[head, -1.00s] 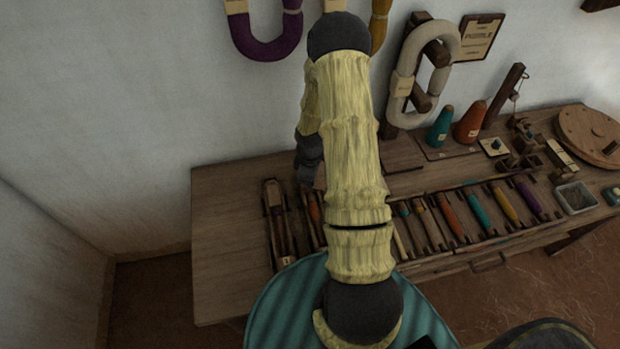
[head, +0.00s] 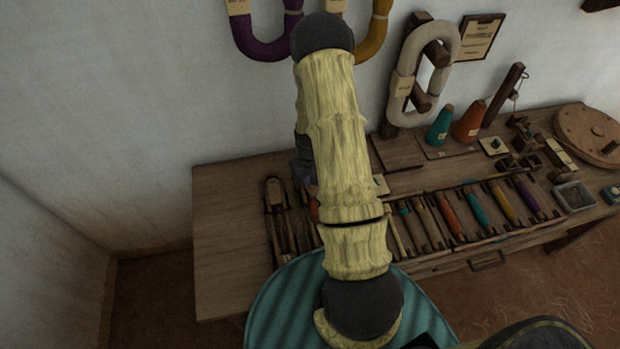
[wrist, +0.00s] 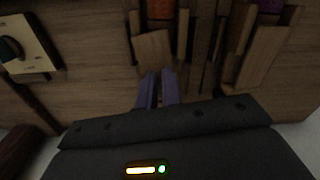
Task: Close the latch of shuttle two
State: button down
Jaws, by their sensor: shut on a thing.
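In the wrist view a pale wooden flap (wrist: 153,48), which looks like a shuttle's latch, lies across the end of a wooden frame below an orange bobbin (wrist: 160,9). My gripper (wrist: 158,76) has its two narrow purple-grey fingers close together at the flap's near edge, shut on it as far as I can see. In the head view my arm hides the fingertips and part of the shuttles. One dark wooden shuttle (head: 276,212) lies at the bench's left, with another partly hidden beside it. I cannot read which is shuttle two.
The wooden bench (head: 228,240) has bare room at its left end. A rack to the right holds several coloured bobbins, one orange (head: 449,214). Teal (head: 439,127) and orange (head: 470,122) cones stand behind. A cream plate with a teal knob (wrist: 28,48) is left in the wrist view.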

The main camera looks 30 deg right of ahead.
jog(key=shift+m, duration=1.2)
jog(key=c, duration=1.8)
grip_release()
notch_tip(320, 180, up, 17)
jog(key=shift+r+p, duration=0.2)
jog(key=shift+p, duration=0.1)
